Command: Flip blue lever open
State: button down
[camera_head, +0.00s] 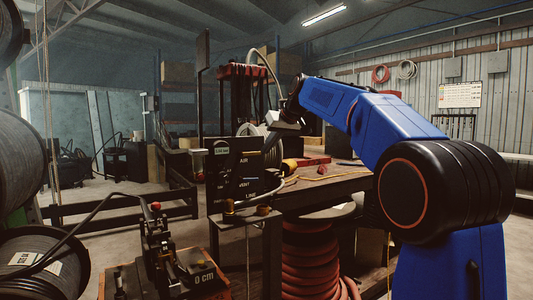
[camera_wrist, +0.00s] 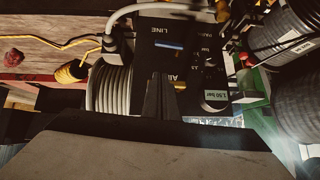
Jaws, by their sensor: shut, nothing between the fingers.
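The blue lever (camera_wrist: 168,45) shows in the wrist view as a thin blue bar lying across the dark panel (camera_wrist: 185,28), beside the word LINE. My gripper (camera_wrist: 161,84) is shut and empty. Its dark fingers point at the panel, over the AIR lettering, apart from the lever in the picture. In the head view my gripper (camera_head: 270,142) is small and dark, by the panel's upper right.
A grey hose (camera_wrist: 150,10) arches over to a fitting (camera_wrist: 112,47). A pale hose coil (camera_wrist: 108,88) and a yellow connector (camera_wrist: 71,71) are close by. Cable reels (camera_head: 40,265) stand at the left.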

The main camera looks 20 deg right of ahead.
aim_at(248, 179)
jog(key=shift+w+a+f, duration=0.45)
jog(key=shift+w+f, duration=0.4)
jog(key=shift+f, duration=0.75)
jog(key=shift+w+a+f, duration=0.4)
jog(key=shift+w+f, duration=0.45)
jog(key=shift+f, duration=0.75)
jog(key=shift+w+a+f, duration=0.45)
jog(key=shift+w+f, duration=0.4)
jog(key=shift+f, duration=0.75)
